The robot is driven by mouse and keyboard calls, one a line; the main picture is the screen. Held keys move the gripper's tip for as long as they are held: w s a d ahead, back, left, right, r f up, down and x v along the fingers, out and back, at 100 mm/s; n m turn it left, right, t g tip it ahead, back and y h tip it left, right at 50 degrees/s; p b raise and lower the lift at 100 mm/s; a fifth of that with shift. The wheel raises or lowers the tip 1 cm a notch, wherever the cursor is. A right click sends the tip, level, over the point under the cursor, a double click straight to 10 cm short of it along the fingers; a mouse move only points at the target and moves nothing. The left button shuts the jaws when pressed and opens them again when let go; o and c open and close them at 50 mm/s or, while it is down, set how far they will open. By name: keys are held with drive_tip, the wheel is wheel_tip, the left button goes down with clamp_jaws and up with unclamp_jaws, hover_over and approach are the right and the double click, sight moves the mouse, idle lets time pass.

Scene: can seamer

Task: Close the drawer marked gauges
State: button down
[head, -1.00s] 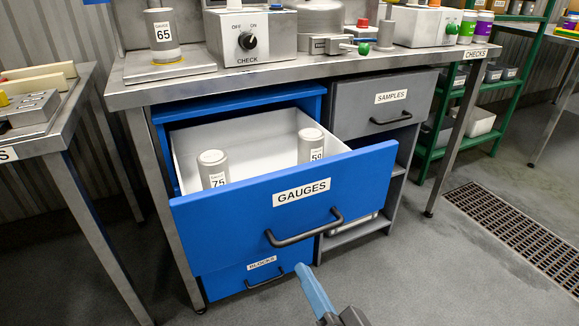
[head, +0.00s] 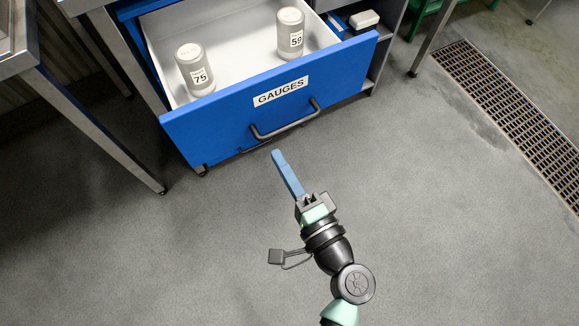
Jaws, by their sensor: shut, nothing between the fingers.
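The drawer marked GAUGES (head: 220,128) is blue and stands pulled out, with its black bar handle (head: 286,124) on the front face.
Bench legs stand to the left (head: 108,115) and right (head: 432,35) of the drawer. A grey unit with shelves (head: 382,50) is beside it. A floor grate (head: 510,110) lies at the right. The floor in front is clear.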

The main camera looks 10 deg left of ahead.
sight(253, 115)
drive_tip(key=x, duration=0.9)
drive_tip(key=shift+b, duration=0.3)
